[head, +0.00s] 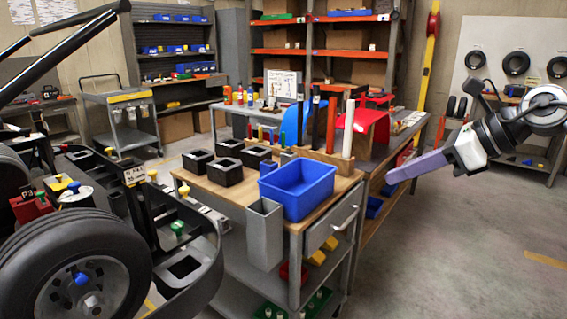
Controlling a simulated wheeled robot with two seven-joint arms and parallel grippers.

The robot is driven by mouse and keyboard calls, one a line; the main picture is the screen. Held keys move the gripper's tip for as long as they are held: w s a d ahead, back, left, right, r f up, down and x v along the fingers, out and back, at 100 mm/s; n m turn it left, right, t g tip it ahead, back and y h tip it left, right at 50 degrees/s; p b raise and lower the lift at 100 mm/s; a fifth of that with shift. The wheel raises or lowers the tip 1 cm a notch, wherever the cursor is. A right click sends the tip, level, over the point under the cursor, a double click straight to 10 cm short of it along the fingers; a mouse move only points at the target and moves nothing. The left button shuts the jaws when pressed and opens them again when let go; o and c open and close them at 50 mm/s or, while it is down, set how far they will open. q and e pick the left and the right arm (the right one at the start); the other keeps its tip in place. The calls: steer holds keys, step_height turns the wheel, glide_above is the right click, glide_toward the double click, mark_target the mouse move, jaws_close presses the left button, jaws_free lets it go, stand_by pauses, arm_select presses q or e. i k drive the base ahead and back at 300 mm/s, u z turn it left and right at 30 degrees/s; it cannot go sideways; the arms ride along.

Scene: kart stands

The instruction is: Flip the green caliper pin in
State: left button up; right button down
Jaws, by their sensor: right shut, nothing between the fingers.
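A small green pin (177,228) stands with its knob up on the dark kart frame, right of the big black wheel (75,265). Whether it is the caliper pin is too small to tell for sure. My right gripper (392,176) has purple fingers, shut and empty. It is in the air at the right, over the aisle, pointing left and well apart from the green pin. The trolley with the blue bin stands between them. My left gripper is not in view.
Yellow pins (184,189) and a red block (31,208) sit near the wheel. Floor at right is clear.

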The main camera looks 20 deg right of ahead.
mark_target(41, 195)
steer(key=k, duration=0.6)
steer(key=u, duration=0.65)
steer(key=i, duration=1.2)
steer(key=u, duration=0.85)
